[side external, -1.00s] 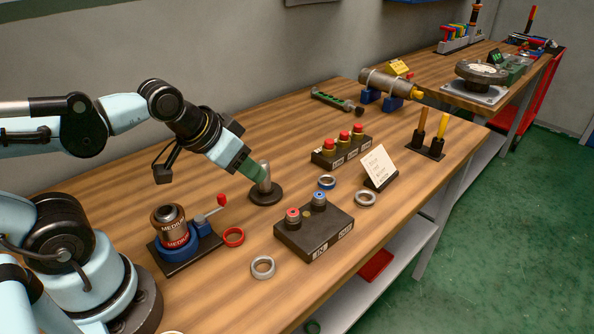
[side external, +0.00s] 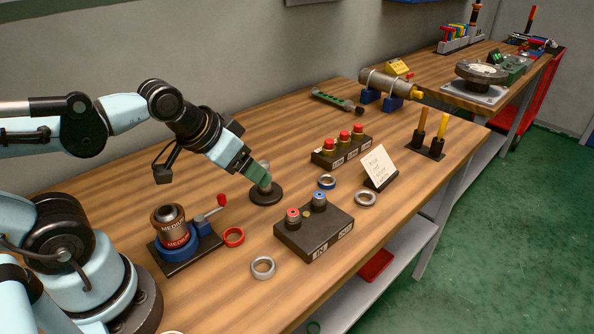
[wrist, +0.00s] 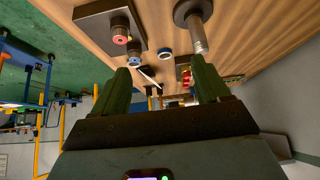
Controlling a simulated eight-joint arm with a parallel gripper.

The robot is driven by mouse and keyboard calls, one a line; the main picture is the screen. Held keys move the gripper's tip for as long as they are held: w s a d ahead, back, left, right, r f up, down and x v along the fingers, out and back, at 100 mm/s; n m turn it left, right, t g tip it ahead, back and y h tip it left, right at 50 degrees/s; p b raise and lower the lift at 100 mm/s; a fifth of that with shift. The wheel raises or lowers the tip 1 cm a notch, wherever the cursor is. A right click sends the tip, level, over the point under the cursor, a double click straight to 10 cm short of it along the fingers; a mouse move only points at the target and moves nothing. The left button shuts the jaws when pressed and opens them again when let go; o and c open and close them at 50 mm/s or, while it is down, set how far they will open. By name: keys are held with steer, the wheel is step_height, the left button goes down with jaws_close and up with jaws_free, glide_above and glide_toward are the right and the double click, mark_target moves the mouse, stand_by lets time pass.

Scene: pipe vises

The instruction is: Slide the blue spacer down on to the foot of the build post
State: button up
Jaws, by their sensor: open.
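The blue spacer (side external: 327,182) is a small ring with a blue band, lying flat on the bench right of the build post; it also shows in the wrist view (wrist: 165,56). The build post (side external: 266,184) is a bare-looking steel rod on a round dark foot (side external: 266,197); in the wrist view its rod (wrist: 197,38) ends near the right fingertip. My gripper (side external: 262,178) has green fingers, open and empty, beside the post's upper part and hiding some of it. In the wrist view my gripper (wrist: 164,78) has a gap between its fingers.
A red ring (side external: 234,237) and two plain rings (side external: 365,199) (side external: 263,267) lie nearby. A dark block with red and blue knobs (side external: 314,232) stands in front of the post.

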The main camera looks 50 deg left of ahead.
steer(key=shift+w, duration=0.1)
steer(key=w+r+m+g, duration=0.2)
steer(key=w+r+g, duration=0.25)
steer(key=w, duration=0.65)
steer(key=m+g, duration=0.2)
steer(key=g, duration=0.1)
glide_above(327, 184)
step_height(327, 184, down, 7)
steer(key=f, duration=0.6)
steer(key=shift+s, duration=0.25)
steer(key=shift+w+f, duration=0.2)
steer(key=shift+f, duration=2.45)
steer(key=shift+c, duration=0.3)
